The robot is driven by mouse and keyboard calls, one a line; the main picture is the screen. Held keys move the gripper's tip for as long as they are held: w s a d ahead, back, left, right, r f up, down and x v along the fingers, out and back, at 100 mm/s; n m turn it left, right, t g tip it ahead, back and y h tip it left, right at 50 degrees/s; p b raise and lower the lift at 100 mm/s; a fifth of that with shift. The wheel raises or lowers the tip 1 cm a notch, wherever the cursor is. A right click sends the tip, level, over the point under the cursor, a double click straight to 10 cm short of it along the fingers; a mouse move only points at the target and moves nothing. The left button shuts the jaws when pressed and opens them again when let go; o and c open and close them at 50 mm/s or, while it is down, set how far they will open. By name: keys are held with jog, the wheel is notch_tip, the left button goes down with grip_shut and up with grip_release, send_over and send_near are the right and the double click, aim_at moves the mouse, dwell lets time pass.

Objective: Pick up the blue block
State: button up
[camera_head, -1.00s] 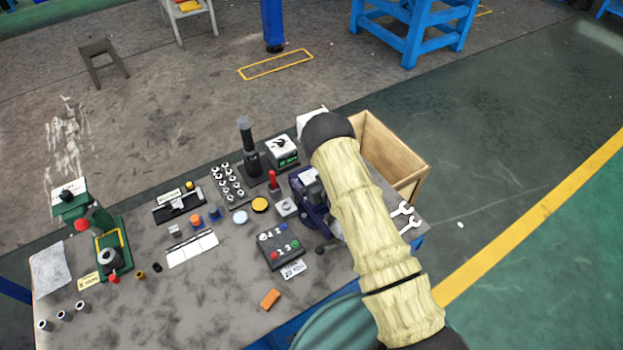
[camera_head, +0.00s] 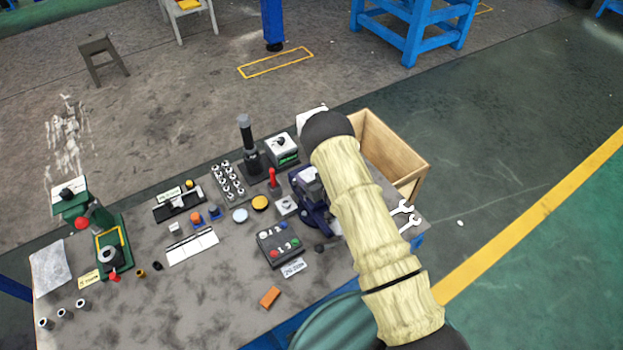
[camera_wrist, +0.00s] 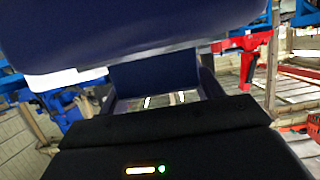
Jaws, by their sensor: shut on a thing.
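In the wrist view, the black body of my gripper (camera_wrist: 165,128) spans the bottom, with a small lit indicator. A dark blue form (camera_wrist: 155,75) sits directly in front of it, under a large dark blue rounded shape (camera_wrist: 120,35) at the top. My gripper is shut on a blue thing, taken as the blue block; its outline is too close and dark to make out. In the head view, my pale sleeved arm reaches over the right end of the workbench (camera_head: 200,300), and the gripper itself is not clearly visible there.
A dark blue vise-like device (camera_head: 312,200) stands left of my arm. Near it are a button box (camera_head: 278,243), a red lever (camera_head: 272,180) and two wrenches (camera_head: 402,212). A wooden crate (camera_head: 395,150) is behind my arm. An orange block (camera_head: 270,297) lies near the front edge.

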aim_at(312, 175)
jog(key=shift+r, duration=0.1)
jog(key=shift+r+b, duration=1.1)
jog(key=shift+r, duration=3.9)
jog(key=s+d+f+m+t+h, duration=0.1)
jog(key=s+d+f+m+h, duration=0.2)
jog(key=d, duration=0.6)
jog(key=s+d+f+m+t+h, duration=0.1)
jog(key=s+d+f+m+h, duration=0.2)
jog(key=d, duration=0.6)
jog(key=shift+s+f+m+h, duration=0.4)
jog(key=shift+s+h, duration=0.5)
jog(key=shift+s, duration=0.3)
jog(key=shift+a, duration=0.1)
